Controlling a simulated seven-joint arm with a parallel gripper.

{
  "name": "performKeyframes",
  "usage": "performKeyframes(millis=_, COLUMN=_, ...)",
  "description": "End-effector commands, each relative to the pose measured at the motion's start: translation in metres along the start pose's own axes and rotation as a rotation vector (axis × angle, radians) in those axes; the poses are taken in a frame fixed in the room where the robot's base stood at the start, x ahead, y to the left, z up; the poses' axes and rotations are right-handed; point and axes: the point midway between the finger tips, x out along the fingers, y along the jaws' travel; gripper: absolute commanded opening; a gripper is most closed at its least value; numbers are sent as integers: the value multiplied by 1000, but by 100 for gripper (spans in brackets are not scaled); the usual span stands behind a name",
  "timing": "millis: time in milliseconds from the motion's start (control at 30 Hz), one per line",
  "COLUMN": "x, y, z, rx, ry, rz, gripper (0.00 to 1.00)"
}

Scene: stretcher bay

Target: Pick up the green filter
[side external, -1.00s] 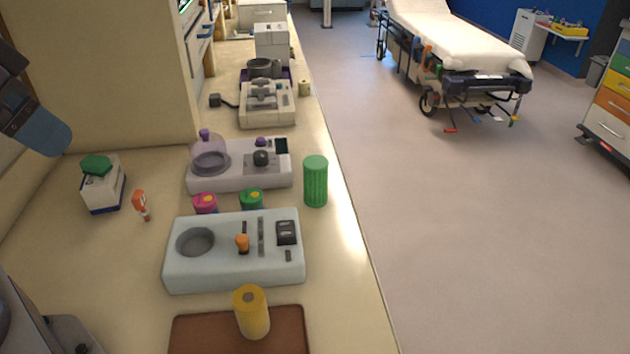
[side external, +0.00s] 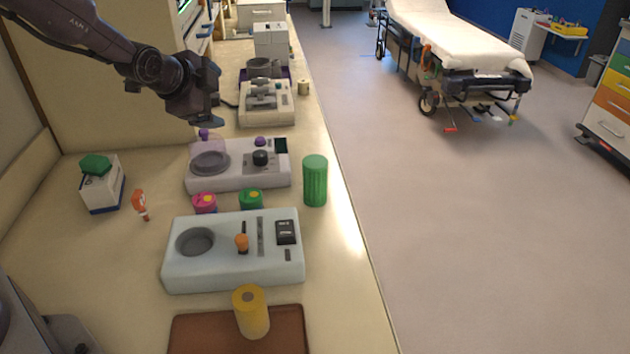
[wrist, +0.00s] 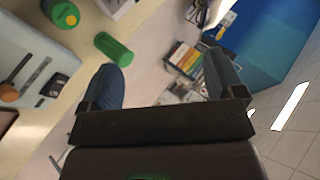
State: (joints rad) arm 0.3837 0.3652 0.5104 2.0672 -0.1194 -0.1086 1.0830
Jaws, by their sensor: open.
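The green filter, a ribbed green cylinder (side external: 315,181), stands upright near the counter's right edge, right of the two devices. In the wrist view it (wrist: 113,49) shows at the upper left, beyond the left finger and apart from it. My gripper (side external: 208,119) is in the air above the device with the purple-knobbed dome, left of and behind the green cylinder. In the wrist view my gripper (wrist: 165,78) has its fingers wide apart with nothing between them.
A green jar with a yellow spot (side external: 251,199) and a pink one (side external: 205,203) stand behind the pale blue device (side external: 190,268). A yellow cylinder (side external: 251,312) stands on a brown tray (side external: 190,335). A white box with a green top (side external: 103,190) is left.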

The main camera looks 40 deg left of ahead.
Motion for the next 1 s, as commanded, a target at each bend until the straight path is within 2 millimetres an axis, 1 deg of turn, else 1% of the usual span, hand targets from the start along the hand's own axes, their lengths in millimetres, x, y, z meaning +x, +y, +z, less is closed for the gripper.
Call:
performKeyframes(millis=33, x=21, y=2, z=0, rx=117, ry=-16, rz=-45, gripper=88)
performKeyframes(millis=100, x=45, y=0, z=-3, rx=293, ry=-29, rz=-124, gripper=88)
performKeyframes(millis=167, x=63, y=0, z=-7, rx=452, ry=-41, rz=-194, gripper=88)
performKeyframes(millis=200, x=74, y=-1, z=-10, rx=562, ry=-49, rz=-243, gripper=88)
performKeyframes(millis=267, x=89, y=1, z=-18, rx=735, ry=-58, rz=-317, gripper=88)
performKeyframes(millis=300, x=98, y=2, z=-24, rx=853, ry=-62, rz=-369, gripper=88)
performKeyframes(millis=367, x=109, y=6, z=-35, rx=1034, ry=-66, rz=-451, gripper=88)
performKeyframes(millis=400, x=116, y=10, z=-45, rx=1157, ry=-65, rz=-509, gripper=88)
performKeyframes(millis=467, x=124, y=19, z=-60, rx=1336, ry=-61, rz=-596, gripper=88)
performKeyframes(millis=500, x=128, y=26, z=-70, rx=1449, ry=-56, rz=-654, gripper=88)
performKeyframes(millis=600, x=135, y=46, z=-93, rx=1688, ry=-38, rz=-791, gripper=88)
performKeyframes(millis=700, x=138, y=65, z=-109, rx=1855, ry=-17, rz=-899, gripper=88)
performKeyframes(millis=800, x=138, y=77, z=-119, rx=1946, ry=-3, rz=-968, gripper=88)
performKeyframes(millis=867, x=139, y=81, z=-121, rx=1971, ry=0, rz=-987, gripper=88)
performKeyframes(millis=1000, x=147, y=91, z=-118, rx=1982, ry=2, rz=-996, gripper=88)
